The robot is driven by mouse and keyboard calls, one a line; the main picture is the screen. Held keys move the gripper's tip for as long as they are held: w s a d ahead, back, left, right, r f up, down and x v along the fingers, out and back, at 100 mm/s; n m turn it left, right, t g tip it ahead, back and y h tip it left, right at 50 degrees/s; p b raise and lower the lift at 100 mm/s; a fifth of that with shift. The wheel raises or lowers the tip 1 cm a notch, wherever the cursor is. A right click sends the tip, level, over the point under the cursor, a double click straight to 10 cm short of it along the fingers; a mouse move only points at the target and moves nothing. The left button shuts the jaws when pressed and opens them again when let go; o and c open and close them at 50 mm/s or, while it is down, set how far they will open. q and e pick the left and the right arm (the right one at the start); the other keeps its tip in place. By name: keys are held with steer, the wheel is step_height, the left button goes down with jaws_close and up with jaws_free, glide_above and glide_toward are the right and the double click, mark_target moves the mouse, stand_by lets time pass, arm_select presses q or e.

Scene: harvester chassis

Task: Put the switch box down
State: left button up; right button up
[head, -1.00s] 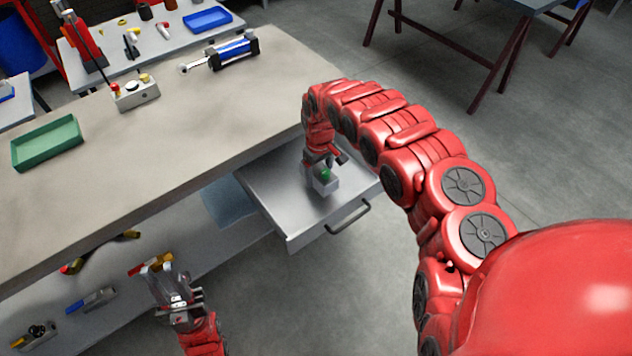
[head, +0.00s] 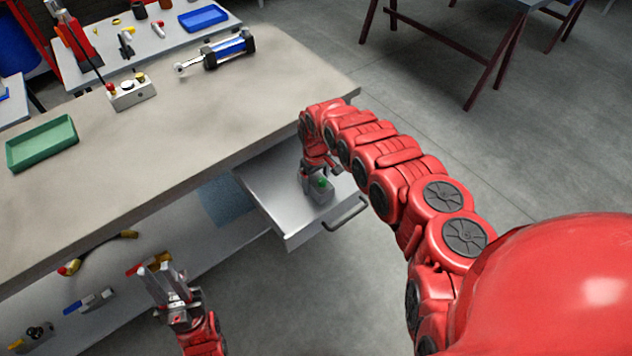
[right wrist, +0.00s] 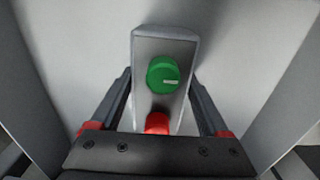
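The switch box (head: 319,192) is a small grey box with a green knob. It is inside the open drawer (head: 268,196). In the right wrist view the switch box (right wrist: 164,104) also shows a red button. My right gripper (right wrist: 161,76) has a finger against each side of it and looks shut on it. In the head view my right gripper (head: 313,178) reaches down into the drawer. The box is low over the drawer floor; I cannot tell whether it touches. My left gripper (head: 157,272) is open and empty, in front of the lower shelf.
The workbench (head: 200,130) top overhangs the drawer's back. It carries a green tray (head: 42,143), a control box with buttons (head: 131,93) and a blue cylinder (head: 226,50). Several small parts lie on the lower shelf (head: 125,275). The drawer floor around the box is clear.

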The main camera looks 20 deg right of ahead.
mark_target(316, 178)
steer(key=shift+o, duration=1.2)
steer(key=shift+w+r, duration=0.15)
steer(key=shift+r, duration=0.45)
step_height(316, 178, up, 11)
